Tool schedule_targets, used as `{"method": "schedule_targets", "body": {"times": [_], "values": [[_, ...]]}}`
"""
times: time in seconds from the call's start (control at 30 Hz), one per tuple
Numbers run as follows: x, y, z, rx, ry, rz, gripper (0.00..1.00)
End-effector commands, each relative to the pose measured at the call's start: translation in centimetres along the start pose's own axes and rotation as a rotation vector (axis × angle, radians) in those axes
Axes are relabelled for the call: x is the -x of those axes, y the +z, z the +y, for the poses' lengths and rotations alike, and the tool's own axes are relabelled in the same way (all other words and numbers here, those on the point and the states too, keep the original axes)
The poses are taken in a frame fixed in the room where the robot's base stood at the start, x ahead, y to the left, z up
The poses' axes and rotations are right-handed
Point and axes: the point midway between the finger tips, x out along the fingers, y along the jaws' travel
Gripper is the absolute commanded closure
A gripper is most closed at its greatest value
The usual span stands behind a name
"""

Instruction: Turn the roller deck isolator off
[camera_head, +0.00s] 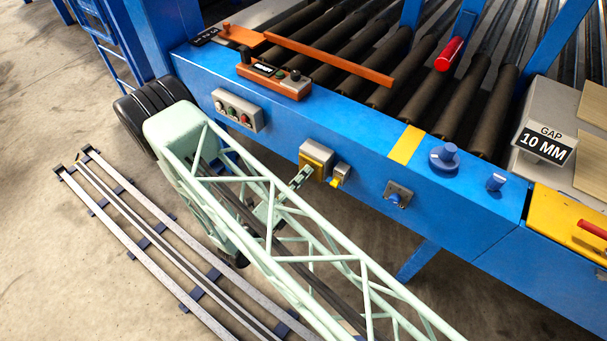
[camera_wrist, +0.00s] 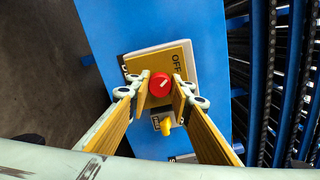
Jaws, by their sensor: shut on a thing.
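The isolator is a yellow plate (camera_wrist: 183,55) on a pale box, fixed to the blue frame. In the head view it shows as a yellow-fronted box (camera_head: 318,154). In the wrist view, its round red knob (camera_wrist: 160,84) carries a white line, tilted between upright and the right. "OFF" is printed to the knob's upper right; other lettering is partly hidden by the fingers. My gripper (camera_wrist: 160,90) has its fingertips on either side of the knob and is shut on it. In the head view my gripper (camera_head: 302,176) reaches the isolator's front, and the knob is hidden.
A small box with a yellow part (camera_head: 340,176) sits right beside the isolator. A grey button box (camera_head: 237,110) is to the left, and a grey switch plate (camera_head: 398,194) to the right. Blue knobs (camera_head: 444,156) and an orange lever unit (camera_head: 274,78) stand on the frame's top.

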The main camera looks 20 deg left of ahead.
Motion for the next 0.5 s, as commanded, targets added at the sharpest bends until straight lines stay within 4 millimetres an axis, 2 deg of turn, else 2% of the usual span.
{"method": "schedule_targets", "body": {"times": [0.2, 0.5], "values": [[0.0, -0.01, -0.01, 0.116, 0.0, 0.001, 0.91], [0.0, -0.02, 0.01, 0.19, 0.0, 0.001, 0.91]]}}
